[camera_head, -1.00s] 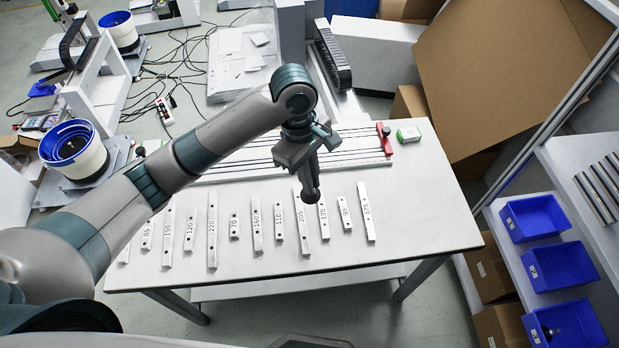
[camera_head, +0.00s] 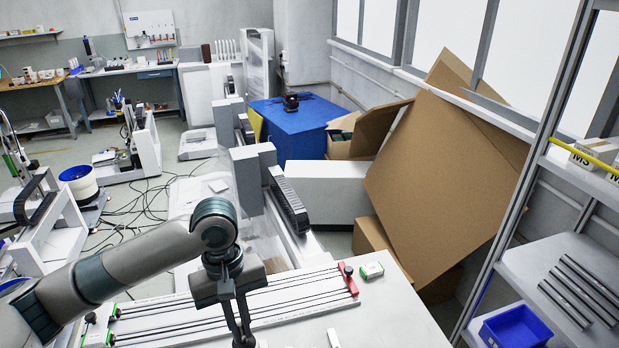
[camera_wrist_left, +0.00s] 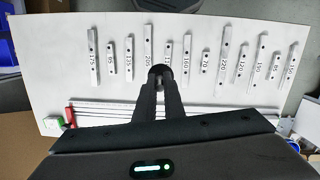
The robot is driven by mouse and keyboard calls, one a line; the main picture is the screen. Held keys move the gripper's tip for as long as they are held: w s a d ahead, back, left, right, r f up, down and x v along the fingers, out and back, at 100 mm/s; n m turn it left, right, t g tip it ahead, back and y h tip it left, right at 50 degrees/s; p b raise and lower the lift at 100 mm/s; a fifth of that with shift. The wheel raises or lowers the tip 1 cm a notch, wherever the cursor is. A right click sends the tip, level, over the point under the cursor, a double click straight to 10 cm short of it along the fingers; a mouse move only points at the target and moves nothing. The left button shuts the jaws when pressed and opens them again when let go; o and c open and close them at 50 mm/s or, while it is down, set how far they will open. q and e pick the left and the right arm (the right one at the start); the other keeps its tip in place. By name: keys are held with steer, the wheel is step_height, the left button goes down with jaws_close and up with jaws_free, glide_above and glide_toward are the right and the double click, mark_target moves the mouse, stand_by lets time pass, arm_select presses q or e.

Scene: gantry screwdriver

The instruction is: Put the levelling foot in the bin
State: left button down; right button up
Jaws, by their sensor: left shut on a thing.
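My left gripper (camera_head: 243,325) is in the lower middle of the head view, above the white table. In the left wrist view (camera_wrist_left: 160,90) its two dark fingers are shut on a small dark round piece, the levelling foot (camera_wrist_left: 160,72). The foot is held over the table, in front of the row of marked bars; its lower part is hidden. One blue bin (camera_head: 515,327) shows at the lower right of the head view, on a grey shelf, well to the right of the gripper. My right gripper is not in view.
Several numbered metal bars (camera_wrist_left: 222,55) lie in a row on the white table (camera_head: 385,325). A rail fixture with a red end block (camera_head: 348,281) lies behind the gripper. Metal rods (camera_head: 585,290) lie on the shelf beside an upright frame post (camera_head: 530,180). Large cardboard (camera_head: 445,180) leans behind.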

arm_select(q)
steer(key=s+a+r+m, duration=0.3)
steer(key=a+r+m, duration=0.1)
steer(key=a, duration=0.3)
steer(key=shift+s+r+m+y, duration=0.25)
steer(key=shift+s+m+y, duration=0.15)
steer(key=shift+m, duration=0.2)
steer(key=shift+d, duration=0.1)
stand_by(2.6)
